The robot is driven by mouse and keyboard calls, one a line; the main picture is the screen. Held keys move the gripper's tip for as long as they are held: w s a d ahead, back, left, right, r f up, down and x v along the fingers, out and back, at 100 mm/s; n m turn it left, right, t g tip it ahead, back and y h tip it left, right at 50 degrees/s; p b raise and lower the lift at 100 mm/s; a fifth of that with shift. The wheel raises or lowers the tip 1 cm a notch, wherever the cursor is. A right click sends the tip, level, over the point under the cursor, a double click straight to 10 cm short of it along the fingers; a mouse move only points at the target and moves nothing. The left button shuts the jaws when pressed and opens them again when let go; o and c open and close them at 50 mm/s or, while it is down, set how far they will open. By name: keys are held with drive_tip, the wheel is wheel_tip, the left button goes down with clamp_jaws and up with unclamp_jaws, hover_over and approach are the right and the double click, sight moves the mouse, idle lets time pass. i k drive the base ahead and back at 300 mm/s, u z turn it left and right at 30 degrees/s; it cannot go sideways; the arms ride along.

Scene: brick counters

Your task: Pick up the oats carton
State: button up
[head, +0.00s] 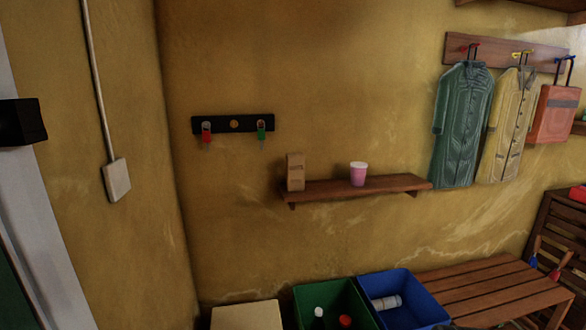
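A small tan-brown carton (295,172), which looks like the oats carton, stands upright at the left end of a wooden wall shelf (325,191). Its label is too small to read. A pink cup with a pale rim (358,175) stands to its right on the same shelf, apart from it. My gripper does not show in the head view.
Below the shelf are a green bin (300,297), a blue bin (425,304) and a pale box (247,315). A slatted wooden bench (490,285) is at the lower right. Coats hang at the right; a black key rack (220,124) is on the wall.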

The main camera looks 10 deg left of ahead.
sight(295, 162)
drive_tip(key=u, duration=0.65)
drive_tip(key=i, duration=0.85)
drive_tip(key=u, duration=0.9)
